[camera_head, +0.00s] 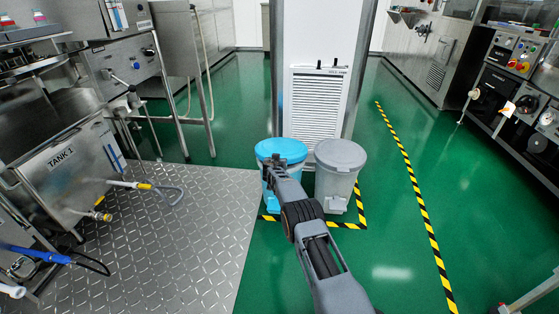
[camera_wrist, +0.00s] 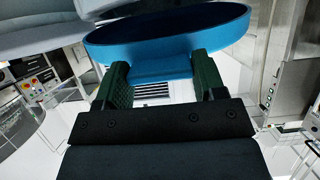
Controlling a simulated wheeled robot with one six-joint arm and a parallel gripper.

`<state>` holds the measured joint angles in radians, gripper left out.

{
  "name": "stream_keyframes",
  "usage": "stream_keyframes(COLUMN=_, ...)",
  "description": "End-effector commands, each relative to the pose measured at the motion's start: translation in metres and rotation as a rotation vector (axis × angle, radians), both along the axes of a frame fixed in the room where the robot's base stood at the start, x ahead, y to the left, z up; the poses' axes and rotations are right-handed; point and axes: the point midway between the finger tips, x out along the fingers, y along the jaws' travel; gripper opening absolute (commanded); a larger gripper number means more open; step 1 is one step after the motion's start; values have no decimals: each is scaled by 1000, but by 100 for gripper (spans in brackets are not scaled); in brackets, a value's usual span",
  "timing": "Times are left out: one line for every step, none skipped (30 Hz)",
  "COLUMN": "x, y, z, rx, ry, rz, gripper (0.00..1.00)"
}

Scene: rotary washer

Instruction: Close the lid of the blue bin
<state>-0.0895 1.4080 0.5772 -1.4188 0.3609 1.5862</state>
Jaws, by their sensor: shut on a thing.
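The blue bin (camera_head: 270,192) stands on the green floor before the white cabinet, left of a grey bin. Its light-blue round lid (camera_head: 281,147) lies over the top and looks about level in the head view. I cannot tell whether a gap remains under its rim. My gripper (camera_head: 273,162) is at the front edge of the lid. In the wrist view, the two green fingers of my gripper (camera_wrist: 151,76) are on either side of a blue tab below the lid's rim (camera_wrist: 165,40), shut on it. My arm hides part of the bin's front.
The grey lidded bin (camera_head: 340,168) stands close on the right. Yellow-black floor tape (camera_head: 359,208) borders the bins. The white vented cabinet (camera_head: 316,102) is right behind. A metal tread plate (camera_head: 190,240) lies left, with machines at both sides.

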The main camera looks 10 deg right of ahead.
Motion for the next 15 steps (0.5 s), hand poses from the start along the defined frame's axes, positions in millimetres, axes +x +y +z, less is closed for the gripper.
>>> stream_keyframes(x=1, y=0, z=-4, rx=-5, ry=-12, rz=0, gripper=21)
stream_keyframes(x=2, y=0, z=-6, rx=-7, ry=-19, rz=0, gripper=21)
stream_keyframes(x=3, y=2, z=-8, rx=-10, ry=-26, rz=2, gripper=21)
stream_keyframes(x=4, y=3, z=-10, rx=-12, ry=-32, rz=2, gripper=21)
stream_keyframes(x=4, y=3, z=-11, rx=-13, ry=-38, rz=3, gripper=21)
stream_keyframes(x=5, y=4, z=-14, rx=-15, ry=-43, rz=4, gripper=21)
stream_keyframes(x=5, y=5, z=-14, rx=-16, ry=-48, rz=5, gripper=21)
stream_keyframes(x=6, y=6, z=-15, rx=-18, ry=-52, rz=5, gripper=21)
stream_keyframes(x=6, y=6, z=-17, rx=-19, ry=-57, rz=6, gripper=21)
stream_keyframes(x=7, y=7, z=-17, rx=-20, ry=-60, rz=6, gripper=21)
stream_keyframes(x=7, y=7, z=-18, rx=-21, ry=-63, rz=7, gripper=21)
stream_keyframes(x=7, y=8, z=-19, rx=-22, ry=-65, rz=7, gripper=21)
stream_keyframes(x=7, y=8, z=-20, rx=-23, ry=-67, rz=7, gripper=21)
stream_keyframes(x=8, y=9, z=-20, rx=-23, ry=-68, rz=8, gripper=21)
stream_keyframes(x=8, y=9, z=-20, rx=-23, ry=-71, rz=8, gripper=21)
